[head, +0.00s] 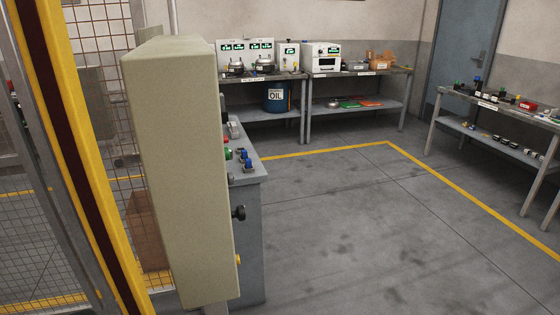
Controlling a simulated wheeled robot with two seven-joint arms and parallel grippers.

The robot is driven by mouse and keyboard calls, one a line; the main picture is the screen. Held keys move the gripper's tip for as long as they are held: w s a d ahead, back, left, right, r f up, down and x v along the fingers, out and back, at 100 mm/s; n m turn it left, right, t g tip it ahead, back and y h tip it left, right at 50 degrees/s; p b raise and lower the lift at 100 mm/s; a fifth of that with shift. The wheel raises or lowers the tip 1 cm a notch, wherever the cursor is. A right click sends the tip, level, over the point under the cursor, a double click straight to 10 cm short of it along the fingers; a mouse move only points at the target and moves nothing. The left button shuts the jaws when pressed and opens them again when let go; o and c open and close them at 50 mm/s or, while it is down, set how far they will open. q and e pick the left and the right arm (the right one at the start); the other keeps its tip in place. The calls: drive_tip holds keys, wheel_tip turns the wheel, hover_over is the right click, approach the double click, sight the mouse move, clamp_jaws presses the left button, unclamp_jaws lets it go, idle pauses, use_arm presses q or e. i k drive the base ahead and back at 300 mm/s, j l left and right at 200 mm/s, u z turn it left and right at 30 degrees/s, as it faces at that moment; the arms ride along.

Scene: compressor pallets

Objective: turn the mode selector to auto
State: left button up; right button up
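A beige control box (180,170) stands close in front, seen from its side, so its front face is turned away to the right and hidden. A black knob (239,213) sticks out past its right edge; it may be the mode selector, but its marking and setting cannot be read. A red part (226,140) and a green part (227,153) show at the same edge higher up, and a small yellow part (238,261) lower down. Neither of my grippers is in view.
A grey bench or cabinet (250,240) with blue fittings stands right behind the box. Yellow posts and a mesh fence (40,240) are at the left. Shelving tables (355,105) line the back, another (490,105) the right. The middle floor (370,230) is clear.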

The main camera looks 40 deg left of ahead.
sight(240, 212)
drive_tip(key=i+u, duration=0.15)
drive_tip(key=u, duration=0.25)
drive_tip(key=i+u, duration=0.1)
drive_tip(key=u, duration=0.3)
drive_tip(key=i+l+u, duration=0.1)
drive_tip(key=u, duration=0.3)
drive_tip(key=i+l+u, duration=0.1)
drive_tip(key=u, duration=0.3)
drive_tip(key=i+l+u, duration=0.25)
drive_tip(key=u, duration=0.15)
drive_tip(key=i+l+u, duration=0.2)
drive_tip(key=l+u, duration=0.2)
drive_tip(key=i+l, duration=0.15)
drive_tip(key=l, duration=0.35)
drive_tip(key=i+l, duration=0.2)
drive_tip(key=l, duration=0.3)
drive_tip(key=i+l, duration=0.15)
drive_tip(key=l, duration=0.35)
drive_tip(key=i+l, duration=0.2)
drive_tip(key=l, duration=0.3)
drive_tip(key=i+l, duration=0.15)
drive_tip(key=l, duration=0.35)
drive_tip(key=i+l, duration=0.2)
drive_tip(key=l, duration=0.3)
drive_tip(key=i+l, duration=0.15)
drive_tip(key=l, duration=0.35)
drive_tip(key=i+l, duration=0.2)
drive_tip(key=l, duration=0.3)
drive_tip(key=l+u, duration=0.1)
drive_tip(key=u, duration=1.95)
